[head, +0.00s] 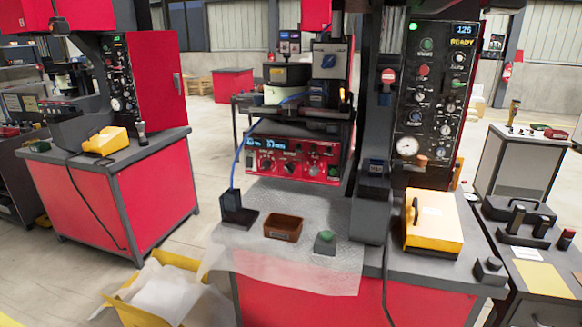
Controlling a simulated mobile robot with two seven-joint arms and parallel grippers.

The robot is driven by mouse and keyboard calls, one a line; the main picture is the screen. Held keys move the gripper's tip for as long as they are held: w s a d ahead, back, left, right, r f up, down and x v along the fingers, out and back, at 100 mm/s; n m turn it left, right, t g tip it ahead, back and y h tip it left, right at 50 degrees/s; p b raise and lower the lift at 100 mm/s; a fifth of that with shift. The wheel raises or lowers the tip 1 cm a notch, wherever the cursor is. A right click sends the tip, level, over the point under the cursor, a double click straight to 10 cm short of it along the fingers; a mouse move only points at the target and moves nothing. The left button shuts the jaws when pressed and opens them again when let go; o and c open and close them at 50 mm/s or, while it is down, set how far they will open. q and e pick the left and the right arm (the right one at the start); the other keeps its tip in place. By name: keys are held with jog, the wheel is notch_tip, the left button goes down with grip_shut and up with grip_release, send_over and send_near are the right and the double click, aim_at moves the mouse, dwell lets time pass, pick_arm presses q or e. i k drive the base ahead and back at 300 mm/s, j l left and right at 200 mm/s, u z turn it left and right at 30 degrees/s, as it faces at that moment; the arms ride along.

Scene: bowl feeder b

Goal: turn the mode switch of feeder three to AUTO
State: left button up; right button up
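A red control box (262,146) stands at the back of the middle workbench, below a bowl-feeder-like unit (287,95). Its front has a lit blue display and several dark knobs, with small indicators at its right. The labels are too small to read, so I cannot tell which knob is the mode switch, where it points, or whether this is feeder three. A tall black panel (437,60) to the right shows "126" and "READY" and carries several knobs, buttons and a round gauge. Neither of my grippers is in view.
The bench front holds a brown tray (283,232), a green-button box (325,242) and a dark block (238,208) on a clear sheet. A yellow box (434,232) sits at the right. A yellow crate (127,308) stands on the floor at left, by open floor.

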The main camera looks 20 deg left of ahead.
aim_at(289, 167)
jog(key=i+j+u, duration=0.1)
jog(key=j, duration=0.3)
jog(key=i+j, duration=0.3)
jog(key=i+j+u, duration=0.15)
jog(key=j, duration=0.35)
jog(key=i+j+u, duration=0.1)
jog(key=i+j, duration=0.2)
